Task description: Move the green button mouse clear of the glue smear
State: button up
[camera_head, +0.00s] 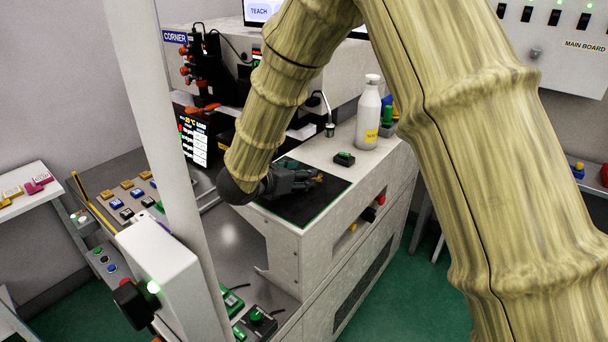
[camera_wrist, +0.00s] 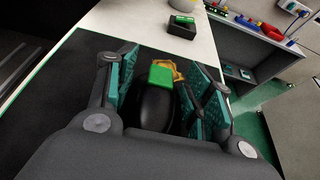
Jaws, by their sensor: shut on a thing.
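In the wrist view a black mouse with a green button (camera_wrist: 160,76) sits between the teal-padded fingers of my gripper (camera_wrist: 166,88), which is shut on it. An orange-yellow glue smear (camera_wrist: 178,69) shows just beyond and to the right of the green button. I cannot tell whether the mouse still touches it. In the head view my gripper (camera_head: 292,181) is low over the dark mat (camera_head: 298,210), and it hides most of the mouse. The yellowish smear (camera_head: 318,177) shows at its fingertips.
A small black box with a green top (camera_head: 344,158) stands just beyond the mat; it also shows in the wrist view (camera_wrist: 182,25). A white bottle (camera_head: 368,118) stands behind it. The worktop's right edge drops to the green floor. The mat is bare towards the front.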

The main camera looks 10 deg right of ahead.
jog(key=shift+s+a+f+b, duration=0.1)
jog(key=shift+s+a+b, duration=0.15)
jog(key=shift+a, duration=0.4)
jog(key=shift+s+a+b, duration=0.2)
jog(key=shift+s+a, duration=0.05)
jog(key=shift+a, duration=0.35)
jog(key=shift+s+a+f+b, duration=0.1)
jog(key=shift+s+a+b, duration=0.15)
jog(key=shift+a, duration=0.4)
jog(key=shift+r+b, duration=0.1)
jog(key=shift+b, duration=0.45)
jog(key=o, duration=1.1)
jog(key=shift+w, duration=0.1)
